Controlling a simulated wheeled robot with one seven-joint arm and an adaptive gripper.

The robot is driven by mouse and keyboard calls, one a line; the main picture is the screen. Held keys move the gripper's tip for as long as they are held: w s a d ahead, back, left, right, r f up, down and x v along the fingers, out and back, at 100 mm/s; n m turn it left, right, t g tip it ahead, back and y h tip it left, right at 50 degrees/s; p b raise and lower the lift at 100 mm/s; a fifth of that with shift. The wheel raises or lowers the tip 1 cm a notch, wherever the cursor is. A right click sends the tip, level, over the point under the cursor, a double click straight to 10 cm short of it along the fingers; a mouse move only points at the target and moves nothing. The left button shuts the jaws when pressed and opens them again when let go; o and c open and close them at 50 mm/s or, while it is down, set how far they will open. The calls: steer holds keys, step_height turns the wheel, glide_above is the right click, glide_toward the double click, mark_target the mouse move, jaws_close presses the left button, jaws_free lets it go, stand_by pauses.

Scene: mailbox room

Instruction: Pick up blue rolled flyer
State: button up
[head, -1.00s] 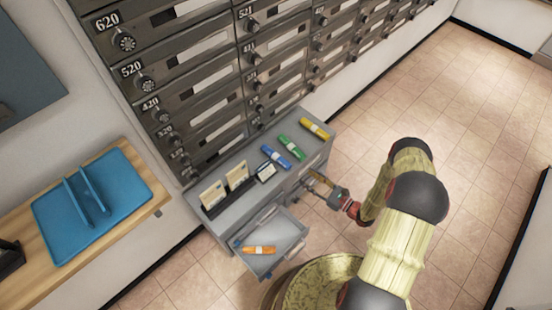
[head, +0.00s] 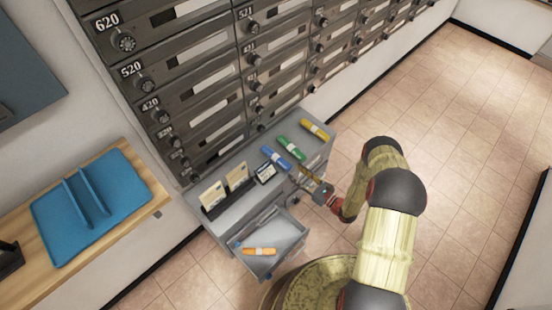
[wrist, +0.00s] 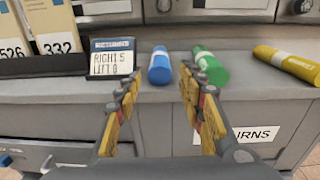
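The blue rolled flyer (head: 276,158) lies on the grey cabinet top, between a small sign and the green rolled flyer (head: 291,148). In the wrist view the blue flyer (wrist: 160,66) shows end-on, ahead of and between my gripper's two fingers. My gripper (wrist: 158,85) is open and empty, its yellow-padded fingers wide apart. In the head view my gripper (head: 308,183) is at the cabinet's front edge, short of the blue flyer and apart from it. The green flyer (wrist: 211,67) is just beyond the right finger in the wrist view.
A yellow rolled flyer (head: 314,130) lies right of the green one. A small sign (wrist: 112,58) and an envelope rack (head: 216,207) stand to the left. An open drawer (head: 290,246) holds an orange rolled flyer (head: 259,251). Mailboxes (head: 210,85) rise behind.

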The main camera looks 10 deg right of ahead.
mark_target(290, 168)
steer(key=shift+b+x, duration=0.4)
steer(key=shift+x, duration=2.25)
steer(key=c, duration=0.3)
steer(key=c, duration=0.6)
steer(key=shift+c, duration=0.2)
steer(key=shift+r, duration=0.15)
steer(key=shift+r+p, duration=1.25)
steer(key=shift+r, duration=0.65)
steer(key=v, duration=0.8)
steer(key=shift+f, duration=0.1)
